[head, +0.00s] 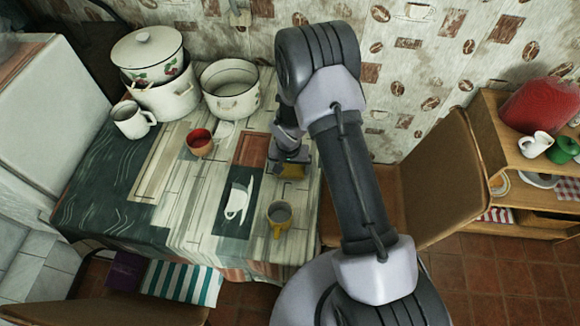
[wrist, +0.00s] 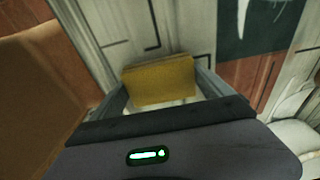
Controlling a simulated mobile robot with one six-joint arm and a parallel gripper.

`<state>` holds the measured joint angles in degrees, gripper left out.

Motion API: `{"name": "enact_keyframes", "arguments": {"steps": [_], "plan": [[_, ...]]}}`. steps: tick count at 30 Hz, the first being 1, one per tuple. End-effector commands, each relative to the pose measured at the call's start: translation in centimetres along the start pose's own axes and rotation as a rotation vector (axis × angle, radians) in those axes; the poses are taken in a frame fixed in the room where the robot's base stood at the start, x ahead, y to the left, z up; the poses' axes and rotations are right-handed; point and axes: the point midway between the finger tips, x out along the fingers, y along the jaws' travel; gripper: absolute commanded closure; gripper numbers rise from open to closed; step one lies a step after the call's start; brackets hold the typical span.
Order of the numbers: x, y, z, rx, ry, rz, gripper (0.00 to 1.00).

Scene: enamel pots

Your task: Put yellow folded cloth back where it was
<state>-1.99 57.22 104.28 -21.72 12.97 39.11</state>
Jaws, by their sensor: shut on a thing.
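The yellow folded cloth (wrist: 160,80) is between the two fingers of my gripper (wrist: 160,88) in the wrist view. My gripper is shut on it. In the head view the cloth (head: 292,171) shows as a small yellow patch under my gripper (head: 291,165), near the right edge of the table (head: 190,225). My arm hides part of this area. I cannot tell whether the cloth touches the tabletop.
A yellow mug (head: 279,216) stands near the gripper, toward the table's front. A red cup (head: 199,143), a white mug (head: 131,120), an open pot (head: 231,92) and stacked lidded pots (head: 152,65) stand farther left. A chair (head: 440,185) is at the table's right.

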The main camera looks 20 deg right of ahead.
Motion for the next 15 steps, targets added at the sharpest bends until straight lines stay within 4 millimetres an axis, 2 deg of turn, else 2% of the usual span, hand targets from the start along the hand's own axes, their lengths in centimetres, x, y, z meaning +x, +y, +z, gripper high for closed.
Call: {"name": "enact_keyframes", "arguments": {"steps": [3, 4, 5, 12, 15], "plan": [[0.4, 0.0, 0.1, 0.000, 0.000, 0.000, 0.54], [0.4, 0.0, 0.1, 0.000, 0.000, 0.000, 0.08], [0.3, 0.0, 0.1, 0.000, 0.000, 0.000, 0.02], [0.1, 0.0, 0.0, 0.000, 0.000, 0.000, 0.00], [-1.1, 0.0, -0.1, 0.000, 0.002, -0.001, 0.00]]}}
